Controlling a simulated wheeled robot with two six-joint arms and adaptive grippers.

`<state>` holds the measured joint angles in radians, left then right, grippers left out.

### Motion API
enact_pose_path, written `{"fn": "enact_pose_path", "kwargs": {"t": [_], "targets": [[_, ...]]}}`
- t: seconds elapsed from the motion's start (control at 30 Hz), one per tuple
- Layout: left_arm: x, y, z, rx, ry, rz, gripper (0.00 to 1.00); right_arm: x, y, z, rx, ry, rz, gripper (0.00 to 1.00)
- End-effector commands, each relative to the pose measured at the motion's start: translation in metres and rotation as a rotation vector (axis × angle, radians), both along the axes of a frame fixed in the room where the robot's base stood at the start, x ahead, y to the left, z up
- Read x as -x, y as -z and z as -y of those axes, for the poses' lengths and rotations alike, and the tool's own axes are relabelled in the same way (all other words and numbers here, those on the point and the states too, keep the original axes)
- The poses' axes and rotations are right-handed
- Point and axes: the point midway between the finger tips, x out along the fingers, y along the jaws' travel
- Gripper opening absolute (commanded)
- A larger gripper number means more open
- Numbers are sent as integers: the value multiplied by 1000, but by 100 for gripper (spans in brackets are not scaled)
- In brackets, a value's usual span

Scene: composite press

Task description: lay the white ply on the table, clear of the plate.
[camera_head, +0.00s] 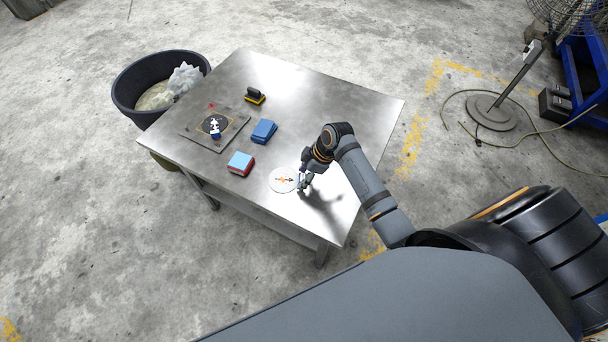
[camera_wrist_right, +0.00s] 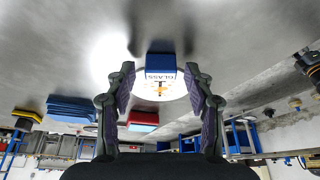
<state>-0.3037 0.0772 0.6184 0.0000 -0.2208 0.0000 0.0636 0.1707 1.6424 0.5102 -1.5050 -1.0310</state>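The white ply (camera_head: 281,187) is a round disc with dark and orange marks, lying on the metal table (camera_head: 330,95) near its front edge. My left gripper is not in view.
A red and light-blue block (camera_head: 241,164), a blue stack (camera_head: 264,131) and a black and yellow tool (camera_head: 255,96) stand on the table. A black bin (camera_head: 128,92) is beyond its left edge. The table's right side is bare.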

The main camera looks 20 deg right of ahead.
Motion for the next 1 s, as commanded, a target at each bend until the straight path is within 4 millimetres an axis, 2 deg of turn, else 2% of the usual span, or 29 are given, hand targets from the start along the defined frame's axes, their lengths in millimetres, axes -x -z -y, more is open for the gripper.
{"fn": "enact_pose_path", "kwargs": {"t": [0.23,0.33,0.7,0.83,1.0], "targets": [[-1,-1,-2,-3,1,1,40,0,-2,0,0,-1,2,54],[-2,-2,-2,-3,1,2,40,1,-11,4,2,-1,3,54],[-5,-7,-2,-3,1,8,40,17,-90,32,4,-2,4,54],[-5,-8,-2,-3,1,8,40,20,-106,38,2,-1,2,54],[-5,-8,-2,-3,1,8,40,22,-114,40,-1,0,0,54]]}}
